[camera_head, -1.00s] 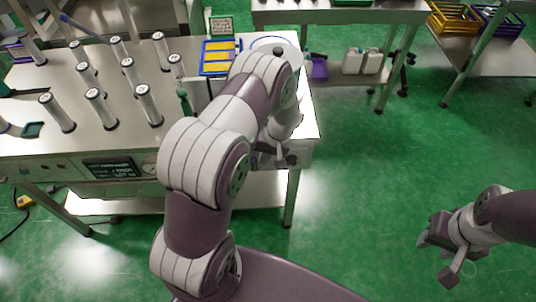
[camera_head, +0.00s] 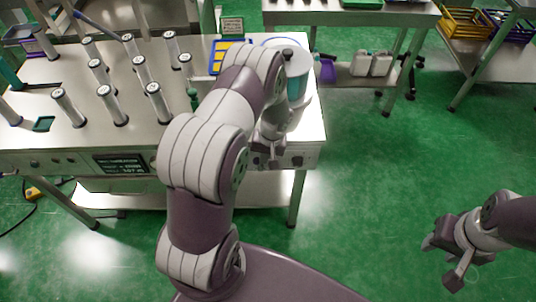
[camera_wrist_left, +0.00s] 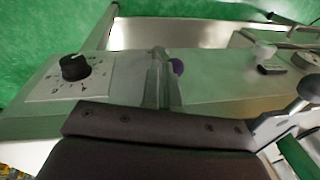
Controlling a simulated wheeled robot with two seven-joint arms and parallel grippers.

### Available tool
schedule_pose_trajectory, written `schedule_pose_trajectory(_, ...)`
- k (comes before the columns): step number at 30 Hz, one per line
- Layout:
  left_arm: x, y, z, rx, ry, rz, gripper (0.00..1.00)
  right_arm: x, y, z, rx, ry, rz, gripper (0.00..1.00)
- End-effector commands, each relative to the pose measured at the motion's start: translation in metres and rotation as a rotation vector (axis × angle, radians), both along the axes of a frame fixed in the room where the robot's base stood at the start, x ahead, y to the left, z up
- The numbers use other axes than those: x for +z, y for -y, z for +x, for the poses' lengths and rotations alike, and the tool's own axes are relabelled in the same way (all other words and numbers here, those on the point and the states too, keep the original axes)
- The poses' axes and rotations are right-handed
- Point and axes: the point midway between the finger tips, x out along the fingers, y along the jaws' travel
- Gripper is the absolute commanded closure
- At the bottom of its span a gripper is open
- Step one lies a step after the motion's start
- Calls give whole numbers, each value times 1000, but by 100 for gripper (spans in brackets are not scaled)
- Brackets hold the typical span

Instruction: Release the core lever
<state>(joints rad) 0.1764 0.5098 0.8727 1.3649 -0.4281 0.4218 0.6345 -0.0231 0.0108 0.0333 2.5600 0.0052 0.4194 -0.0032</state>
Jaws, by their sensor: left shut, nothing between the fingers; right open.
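My left gripper (camera_head: 266,160) is at the right end of the bench's front panel; its fingers are shut with nothing between them. A metal lever with a round knob (camera_wrist_left: 311,88) shows at the right edge of the wrist view. I cannot tell which part is the core lever. My right gripper (camera_head: 447,262) is open and empty over the green floor, away from the bench.
A black dial (camera_wrist_left: 75,67) sits on the panel. The steel bench (camera_head: 60,85) carries several upright cylinders (camera_head: 157,100), a display (camera_head: 122,163) and a teal-and-white cylinder (camera_head: 298,75) behind my arm. Another table (camera_head: 350,18) stands behind. The floor right of the bench is clear.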

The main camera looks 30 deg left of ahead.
Motion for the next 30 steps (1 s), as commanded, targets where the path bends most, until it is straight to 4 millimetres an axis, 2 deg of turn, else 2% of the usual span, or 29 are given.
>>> schedule_pose_trajectory(15, -5, -34, -21, 1, 0, 1, 100, -14, 0, 0, 0, 0, 0, 57)
schedule_pose_trajectory(30, -9, -48, -29, 0, 0, 1, 100, -22, 0, 0, 0, 0, 0, 57)
